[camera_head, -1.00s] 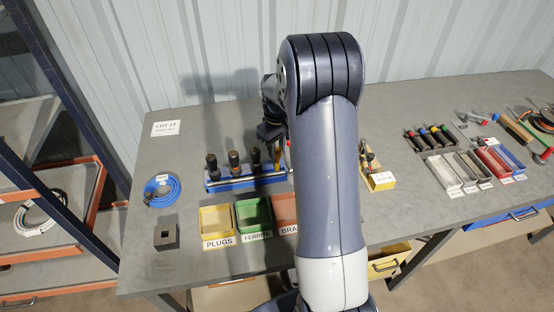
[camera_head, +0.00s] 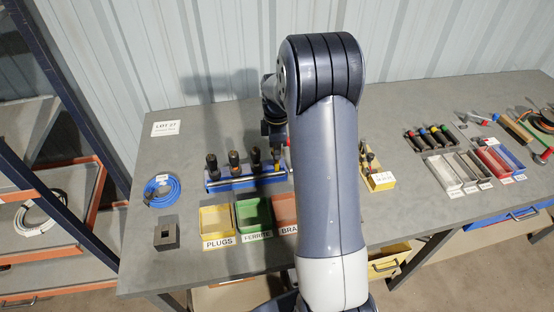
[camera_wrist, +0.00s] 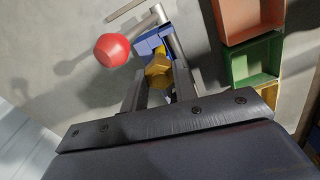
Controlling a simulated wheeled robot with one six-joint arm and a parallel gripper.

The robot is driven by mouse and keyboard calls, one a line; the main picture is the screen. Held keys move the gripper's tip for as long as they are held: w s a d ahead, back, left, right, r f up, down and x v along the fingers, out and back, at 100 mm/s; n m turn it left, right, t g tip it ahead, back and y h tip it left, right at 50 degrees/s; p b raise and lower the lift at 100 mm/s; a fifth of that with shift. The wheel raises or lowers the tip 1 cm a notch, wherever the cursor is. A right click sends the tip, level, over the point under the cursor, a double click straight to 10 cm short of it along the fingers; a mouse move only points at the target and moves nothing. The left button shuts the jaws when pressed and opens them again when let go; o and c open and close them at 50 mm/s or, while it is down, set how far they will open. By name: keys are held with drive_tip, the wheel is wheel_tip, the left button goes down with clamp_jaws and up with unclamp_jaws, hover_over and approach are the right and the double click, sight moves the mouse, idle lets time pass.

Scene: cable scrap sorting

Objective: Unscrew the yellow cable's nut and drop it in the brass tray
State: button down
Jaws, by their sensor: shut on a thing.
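In the wrist view my gripper (camera_wrist: 160,82) is shut on a brass-yellow hex nut (camera_wrist: 158,67), with one finger on each side. The nut sits against the blue holder (camera_wrist: 152,41). The yellow cable cannot be told apart from the nut here. In the head view my gripper (camera_head: 276,148) is over the right part of the blue holder (camera_head: 225,186), and its fingertips are hard to see. The salmon brass tray (camera_head: 284,207) is just in front of the holder, partly hidden by my arm. It also shows in the wrist view (camera_wrist: 236,36).
A red ball knob (camera_wrist: 112,50) on a lever is close to my fingers. Green (camera_head: 254,213) and yellow (camera_head: 216,220) trays are beside the brass tray. Several dark upright pieces (camera_head: 233,158) stand in the holder.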

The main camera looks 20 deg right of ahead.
drive_tip(key=n, duration=0.9)
drive_tip(key=shift+n, duration=0.3)
drive_tip(key=n, duration=0.4)
drive_tip(key=c, duration=1)
unclamp_jaws()
drive_tip(key=shift+c, duration=0.2)
drive_tip(key=shift+r, duration=0.1)
drive_tip(key=shift+r+p, duration=1.1)
drive_tip(key=shift+r, duration=0.35)
